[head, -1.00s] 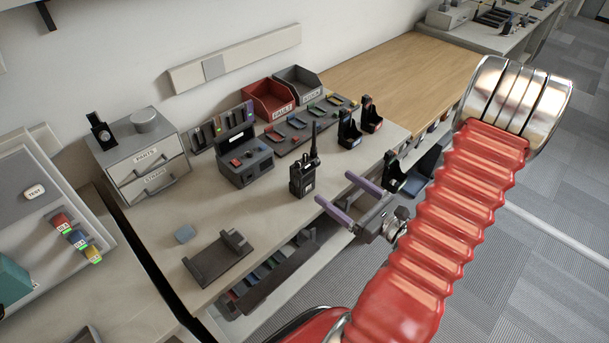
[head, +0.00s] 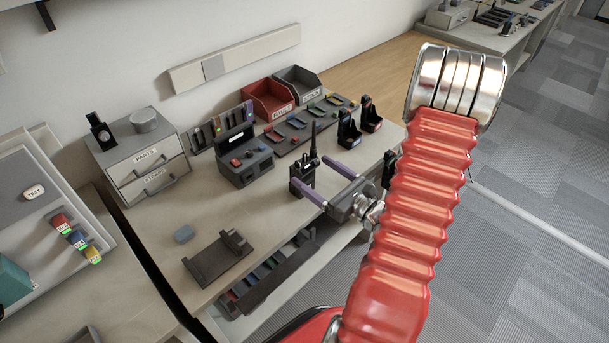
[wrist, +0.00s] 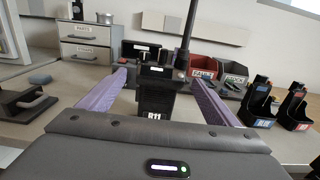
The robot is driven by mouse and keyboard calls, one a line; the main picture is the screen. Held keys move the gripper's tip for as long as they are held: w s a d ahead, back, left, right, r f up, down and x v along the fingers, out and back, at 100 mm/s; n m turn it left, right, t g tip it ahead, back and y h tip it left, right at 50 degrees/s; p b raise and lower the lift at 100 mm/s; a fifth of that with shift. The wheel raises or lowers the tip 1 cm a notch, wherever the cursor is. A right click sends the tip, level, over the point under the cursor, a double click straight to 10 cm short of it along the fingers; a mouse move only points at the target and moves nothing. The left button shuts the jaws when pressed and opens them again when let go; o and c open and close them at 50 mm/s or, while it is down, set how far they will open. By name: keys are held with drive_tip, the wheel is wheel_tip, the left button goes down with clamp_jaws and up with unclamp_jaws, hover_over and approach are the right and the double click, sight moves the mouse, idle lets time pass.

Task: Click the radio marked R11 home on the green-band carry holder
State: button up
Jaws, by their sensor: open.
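The radio marked R11 (wrist: 154,102) stands upright on the bench, black with a tall antenna; its label faces the wrist camera. In the head view the radio (head: 302,172) is partly covered by a finger. My gripper (head: 314,175) is open, its two purple fingers pointing at the radio. In the wrist view the fingers (wrist: 158,78) lie to the left and right of the radio, with gaps on both sides. A dark holder (head: 388,168) at the bench's front edge is mostly hidden behind my arm. I cannot make out a green band on any holder.
A blue-band holder (wrist: 258,100) and a red-band holder (wrist: 292,108) stand right of the radio. A charger box (head: 244,160), red bin (head: 268,101) and grey bin (head: 297,87) are behind. A dark cradle (head: 215,262) lies front left; bench between is clear.

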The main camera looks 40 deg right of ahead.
sight(303, 163)
idle(0.3)
drive_tip(key=shift+w+a, duration=0.2)
drive_tip(key=shift+w, duration=1.15)
drive_tip(key=shift+w+a, duration=0.15)
drive_tip(key=shift+w, duration=1.15)
drive_tip(key=shift+r, duration=0.1)
drive_tip(key=c, duration=1.5)
drive_tip(key=shift+o, duration=0.2)
drive_tip(key=shift+r, duration=0.15)
drive_tip(key=shift+r, duration=4.85)
drive_tip(key=shift+s, duration=0.1)
